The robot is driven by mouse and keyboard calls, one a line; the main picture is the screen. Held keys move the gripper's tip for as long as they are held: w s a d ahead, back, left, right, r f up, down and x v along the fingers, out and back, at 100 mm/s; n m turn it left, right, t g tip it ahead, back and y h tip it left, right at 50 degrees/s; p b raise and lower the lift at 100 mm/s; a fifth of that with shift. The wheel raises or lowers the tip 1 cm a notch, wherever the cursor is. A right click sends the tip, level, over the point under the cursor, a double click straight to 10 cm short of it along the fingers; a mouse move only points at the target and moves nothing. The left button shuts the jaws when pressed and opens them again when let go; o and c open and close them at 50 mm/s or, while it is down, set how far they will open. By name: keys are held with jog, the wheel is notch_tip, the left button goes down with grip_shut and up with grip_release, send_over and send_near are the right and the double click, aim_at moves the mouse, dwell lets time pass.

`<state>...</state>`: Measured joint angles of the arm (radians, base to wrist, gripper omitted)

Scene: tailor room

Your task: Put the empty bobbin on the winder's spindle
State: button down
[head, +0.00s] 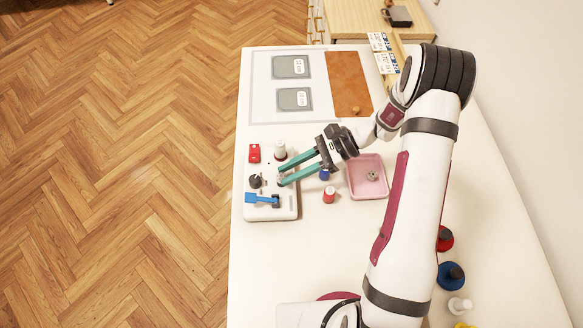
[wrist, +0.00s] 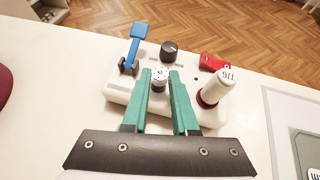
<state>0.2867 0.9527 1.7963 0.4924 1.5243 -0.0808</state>
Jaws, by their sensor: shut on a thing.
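The winder (head: 285,211) is a white box near the table's left edge, with a blue lever (head: 260,199), a black knob (head: 256,181) and a red switch (head: 254,153). It also shows in the wrist view (wrist: 117,94). My gripper (wrist: 160,76) has its green fingers shut on a small silver-grey bobbin (wrist: 160,80), over the winder between lever and white thread spool (wrist: 217,88). In the head view my gripper (head: 281,177) reaches the winder from the right. The spindle is hidden; I cannot tell whether the bobbin touches it.
A pink tray (head: 368,195) with a small grey item (head: 372,174) inside stands right of the winder. A red spool (head: 329,196) and a blue spool (head: 324,175) stand between them.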

jog(key=shift+f, duration=0.2)
jog(key=c, duration=1)
grip_release()
jog(key=shift+v, duration=5.5)
